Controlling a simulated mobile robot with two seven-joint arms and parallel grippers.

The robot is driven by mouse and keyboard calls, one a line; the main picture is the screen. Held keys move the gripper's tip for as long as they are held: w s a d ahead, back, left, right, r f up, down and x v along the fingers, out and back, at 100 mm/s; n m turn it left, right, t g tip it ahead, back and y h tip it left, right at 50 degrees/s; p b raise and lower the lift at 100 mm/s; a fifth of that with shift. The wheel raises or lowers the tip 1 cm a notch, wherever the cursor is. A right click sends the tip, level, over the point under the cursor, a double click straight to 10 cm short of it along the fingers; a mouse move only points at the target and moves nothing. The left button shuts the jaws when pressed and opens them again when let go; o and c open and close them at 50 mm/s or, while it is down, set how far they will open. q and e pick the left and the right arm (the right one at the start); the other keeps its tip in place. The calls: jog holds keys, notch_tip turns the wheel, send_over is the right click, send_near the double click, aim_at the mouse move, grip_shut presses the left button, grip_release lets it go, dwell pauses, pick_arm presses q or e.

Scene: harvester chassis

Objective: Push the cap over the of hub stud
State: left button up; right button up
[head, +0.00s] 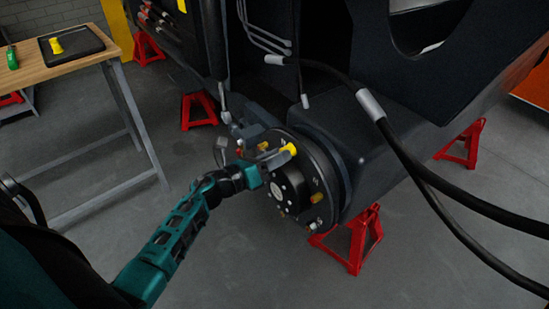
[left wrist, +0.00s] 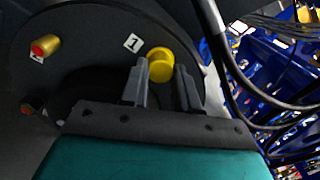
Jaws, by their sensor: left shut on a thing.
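The yellow cap (head: 289,149) is between the fingers of my left gripper (head: 279,156), at the upper face of the dark round hub (head: 325,170). In the left wrist view the cap (left wrist: 160,65) sits between the two grey fingertips (left wrist: 163,85), beside a white label "1" (left wrist: 132,43). My left gripper is shut on it. The cap hides whatever is behind it, so I cannot tell whether it is on a stud. A brass-coloured stud (head: 317,198) shows lower on the hub; a red-tipped stud (left wrist: 45,46) shows in the wrist view. My right gripper is not in view.
A wooden table (head: 35,73) at the upper left holds a dark tray (head: 88,40) with another yellow piece (head: 55,46), and a green object (head: 12,58). Black hoses (head: 430,180) hang right of the hub. Red stands (head: 350,240) are under the chassis.

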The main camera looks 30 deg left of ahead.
pick_arm(q)
jog(key=o, duration=0.9)
jog(key=v, duration=0.5)
jog(key=p+v, duration=0.1)
jog(key=v, duration=1.2)
